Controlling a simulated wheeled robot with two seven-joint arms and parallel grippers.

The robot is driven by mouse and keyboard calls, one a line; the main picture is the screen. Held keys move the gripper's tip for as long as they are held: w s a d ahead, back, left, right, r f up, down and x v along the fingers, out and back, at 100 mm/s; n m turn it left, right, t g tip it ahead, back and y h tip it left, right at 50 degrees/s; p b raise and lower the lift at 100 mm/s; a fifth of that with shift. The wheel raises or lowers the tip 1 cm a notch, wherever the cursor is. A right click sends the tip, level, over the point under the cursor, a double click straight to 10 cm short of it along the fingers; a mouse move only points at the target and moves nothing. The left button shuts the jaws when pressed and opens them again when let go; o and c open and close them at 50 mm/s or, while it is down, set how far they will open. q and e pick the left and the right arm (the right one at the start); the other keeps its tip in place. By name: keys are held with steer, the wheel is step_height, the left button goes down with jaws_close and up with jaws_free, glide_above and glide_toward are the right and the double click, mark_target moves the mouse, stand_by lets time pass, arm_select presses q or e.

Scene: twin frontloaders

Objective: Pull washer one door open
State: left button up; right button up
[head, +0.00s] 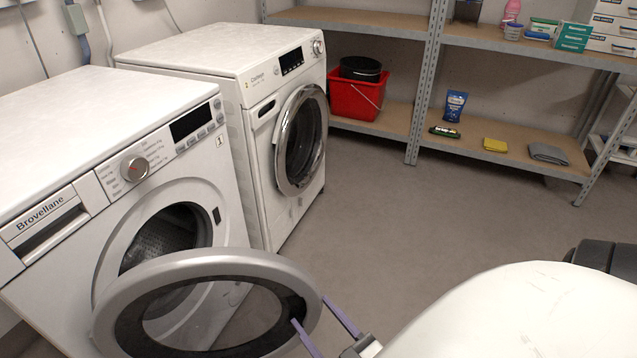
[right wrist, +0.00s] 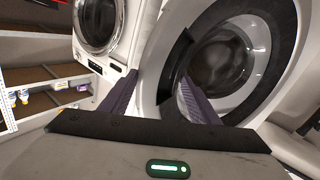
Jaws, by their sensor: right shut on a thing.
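Washer one (head: 60,110) is the near white machine with a small "1" sticker on its front. Its round door (head: 215,262), with a silver-grey rim and dark inner ring, stands swung wide out from the front. The drum opening (head: 165,238) shows behind it. My right gripper (head: 310,309) is shut on the outer edge of the door rim, one purple finger on each side. In the right wrist view, the gripper (right wrist: 158,76) has the door rim (right wrist: 152,58) between its fingers. My left gripper is not in view.
A second white washer (head: 200,50) stands beyond, its chrome-ringed door (head: 301,140) shut. A metal shelf (head: 425,90) at the back holds a red bucket (head: 357,100), a blue pouch (head: 455,105) and cloths. The grey floor (head: 420,215) between is clear.

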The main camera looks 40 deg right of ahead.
mark_target(306, 281)
steer(key=shift+w+a+r, duration=0.2)
steer(key=shift+a+r, duration=0.2)
steer(key=r+p, duration=0.1)
steer(key=r, duration=0.1)
steer(key=r+p, duration=0.1)
steer(key=r, duration=0.2)
steer(key=r+p, duration=0.2)
steer(key=r, duration=0.1)
steer(key=shift+s+d, duration=0.1)
steer(key=shift+d, duration=0.15)
steer(key=shift+d+r+p, duration=0.1)
steer(key=shift+r+p, duration=0.2)
steer(key=shift+r, duration=0.35)
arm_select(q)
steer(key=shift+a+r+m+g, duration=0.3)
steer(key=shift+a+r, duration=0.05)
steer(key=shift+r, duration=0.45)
arm_select(e)
steer(key=shift+s, duration=0.1)
